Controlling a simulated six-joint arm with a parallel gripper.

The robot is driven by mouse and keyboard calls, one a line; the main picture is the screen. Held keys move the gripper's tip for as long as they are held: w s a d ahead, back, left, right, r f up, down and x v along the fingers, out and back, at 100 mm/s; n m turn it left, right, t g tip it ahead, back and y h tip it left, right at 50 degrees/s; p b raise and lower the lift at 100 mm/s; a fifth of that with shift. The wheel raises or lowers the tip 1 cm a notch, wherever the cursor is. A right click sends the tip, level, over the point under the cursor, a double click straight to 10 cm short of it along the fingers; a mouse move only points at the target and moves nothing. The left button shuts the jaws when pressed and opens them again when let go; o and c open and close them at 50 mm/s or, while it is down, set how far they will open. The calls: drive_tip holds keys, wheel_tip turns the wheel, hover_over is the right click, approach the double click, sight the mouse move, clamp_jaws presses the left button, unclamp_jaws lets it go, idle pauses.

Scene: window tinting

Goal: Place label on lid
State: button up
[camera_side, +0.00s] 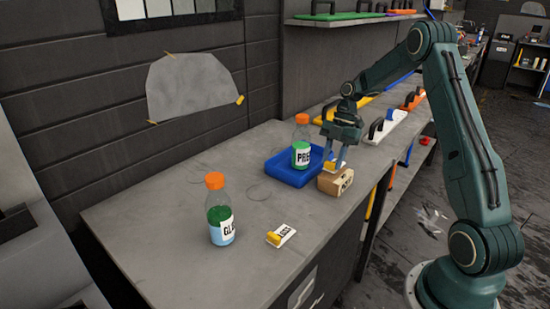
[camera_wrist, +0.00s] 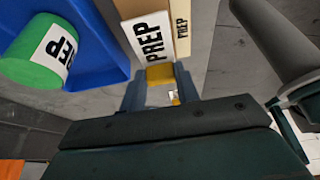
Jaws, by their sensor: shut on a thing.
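My gripper (camera_side: 334,165) points down over a small tan cardboard box (camera_side: 335,184) with PREP printed on its side. It is shut on the yellow tab (camera_wrist: 160,73) of a white PREP label. The label (camera_wrist: 147,40) lies flat at or just above the box's lid (camera_wrist: 182,50) in the wrist view; I cannot tell whether it touches. In the side view the fingers partly hide the label. A second label (camera_side: 281,236) with a yellow tab lies on the bench in front.
A PREP bottle (camera_side: 302,142) with an orange cap stands in a blue tray (camera_side: 283,169) beside the box. Another bottle (camera_side: 219,212) with green and blue contents stands at the bench's front left. Coloured tools (camera_side: 387,127) lie behind. The bench (camera_side: 170,185) is clear at left.

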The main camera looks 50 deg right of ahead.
drive_tip(key=shift+f, duration=1)
drive_tip(key=shift+f, duration=0.1)
drive_tip(key=o, duration=0.9)
drive_tip(key=shift+o, duration=0.2)
drive_tip(key=v, duration=1.2)
drive_tip(key=shift+a+r, duration=0.15)
drive_tip(key=shift+r, duration=0.1)
